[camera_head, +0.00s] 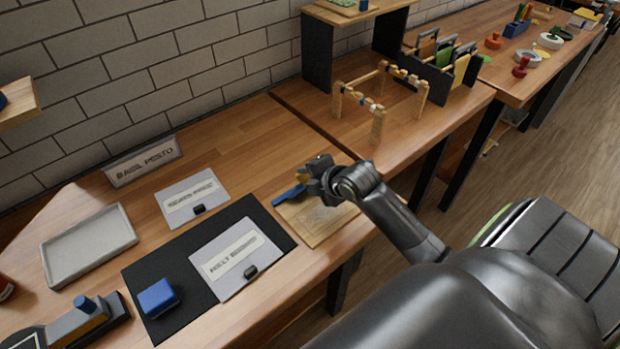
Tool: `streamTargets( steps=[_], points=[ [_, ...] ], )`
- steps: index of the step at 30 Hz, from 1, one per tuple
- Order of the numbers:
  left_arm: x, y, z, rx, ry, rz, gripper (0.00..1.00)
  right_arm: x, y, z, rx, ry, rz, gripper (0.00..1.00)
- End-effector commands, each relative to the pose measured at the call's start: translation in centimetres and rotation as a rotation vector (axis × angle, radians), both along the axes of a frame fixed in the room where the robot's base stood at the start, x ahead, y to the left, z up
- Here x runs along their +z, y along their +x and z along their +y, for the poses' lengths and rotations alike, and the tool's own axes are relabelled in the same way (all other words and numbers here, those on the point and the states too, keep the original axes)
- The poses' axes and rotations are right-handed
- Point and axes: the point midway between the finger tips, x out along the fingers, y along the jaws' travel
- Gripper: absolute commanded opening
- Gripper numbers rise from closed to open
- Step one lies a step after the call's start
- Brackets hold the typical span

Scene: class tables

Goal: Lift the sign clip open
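My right gripper (312,178) is over the back left part of a wooden board (322,232) at the table's front edge. A blue piece (287,196) sticks out to the left of the gripper, over the board's edge. The gripper hides its right end, and I cannot tell whether the fingers hold it. A light sign (236,254) with a dark clip-like piece (250,271) at its front edge lies on a black mat (143,275). A second sign (191,200), with a similar dark piece (199,209), lies behind the mat. My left gripper is out of view.
A blue block (158,297) sits on the mat. A grey tray (91,246), an upright name sign (143,162) and a blue-knobbed device (80,323) stand at left. A wooden frame (377,122) and a dark rack (432,77) stand behind the gripper.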

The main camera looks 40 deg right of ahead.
Motion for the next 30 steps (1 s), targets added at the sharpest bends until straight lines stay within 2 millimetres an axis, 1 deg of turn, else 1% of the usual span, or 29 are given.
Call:
streamTargets(
  steps=[4,8,14,21,24,30],
  points=[
    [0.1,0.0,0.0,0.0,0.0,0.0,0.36,0.2,0.1,0.0,0.001,-0.001,0.001,0.17],
    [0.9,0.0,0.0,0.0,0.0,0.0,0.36,0.5,0.2,0.0,0.001,-0.003,0.024,0.16],
    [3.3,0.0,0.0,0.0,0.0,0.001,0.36,1.1,0.8,0.1,0.0,-0.009,0.116,0.16],
    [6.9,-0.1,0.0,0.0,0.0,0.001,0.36,1.5,1.8,0.2,0.001,-0.022,0.294,0.16],
    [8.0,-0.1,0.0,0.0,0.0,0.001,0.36,1.4,2.2,0.2,0.001,-0.028,0.367,0.16],
    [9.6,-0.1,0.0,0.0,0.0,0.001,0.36,1.2,2.9,0.3,0.001,-0.04,0.491,0.16]
  ],
)
